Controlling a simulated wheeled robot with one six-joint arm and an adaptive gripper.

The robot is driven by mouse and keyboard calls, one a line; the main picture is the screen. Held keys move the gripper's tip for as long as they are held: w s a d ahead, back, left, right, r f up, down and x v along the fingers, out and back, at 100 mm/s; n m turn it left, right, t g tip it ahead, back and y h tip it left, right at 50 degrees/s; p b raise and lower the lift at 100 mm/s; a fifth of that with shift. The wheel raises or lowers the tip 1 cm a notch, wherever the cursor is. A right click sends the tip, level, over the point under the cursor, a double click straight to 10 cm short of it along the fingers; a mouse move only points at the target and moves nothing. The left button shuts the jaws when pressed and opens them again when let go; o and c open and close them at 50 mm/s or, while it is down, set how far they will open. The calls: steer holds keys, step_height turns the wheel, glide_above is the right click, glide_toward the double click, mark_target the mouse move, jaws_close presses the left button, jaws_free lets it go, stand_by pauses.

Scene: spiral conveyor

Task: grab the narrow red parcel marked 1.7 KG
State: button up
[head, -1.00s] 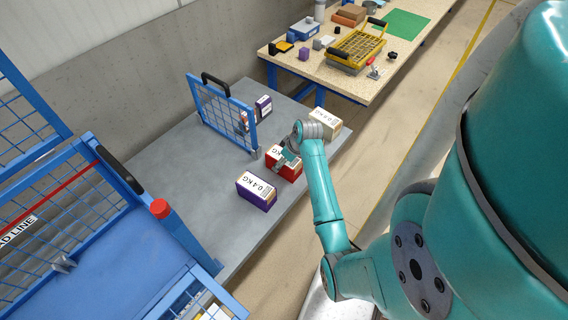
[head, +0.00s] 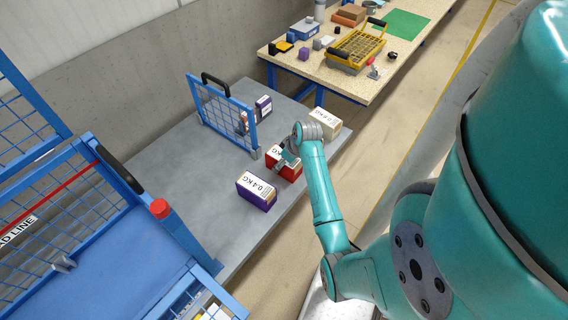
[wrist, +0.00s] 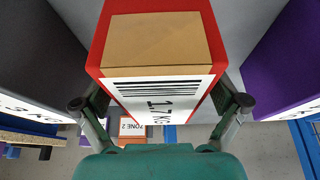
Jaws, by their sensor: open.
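The narrow red parcel (head: 284,163) lies on the grey platform, partly hidden by my gripper and wrist in the head view. In the wrist view the red parcel (wrist: 207,50) fills the middle, with its white 1.7 KG label, barcode and tan top patch facing me. My gripper (wrist: 161,104) is open, with one finger on each side of the parcel's near end. A gap seems to show at the fingertips; I cannot tell whether either touches. In the head view my gripper (head: 284,160) is over the parcel.
A purple 0.4 KG parcel (head: 257,191) lies to the left of the red one, and a white-topped parcel (head: 325,121) to the right. A blue mesh gate (head: 224,113) stands behind on the grey platform (head: 190,180). A workbench (head: 340,80) with tools is farther back.

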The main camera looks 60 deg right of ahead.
jaws_close()
steer(key=shift+w+d+r, duration=0.1)
steer(key=shift+r, duration=0.05)
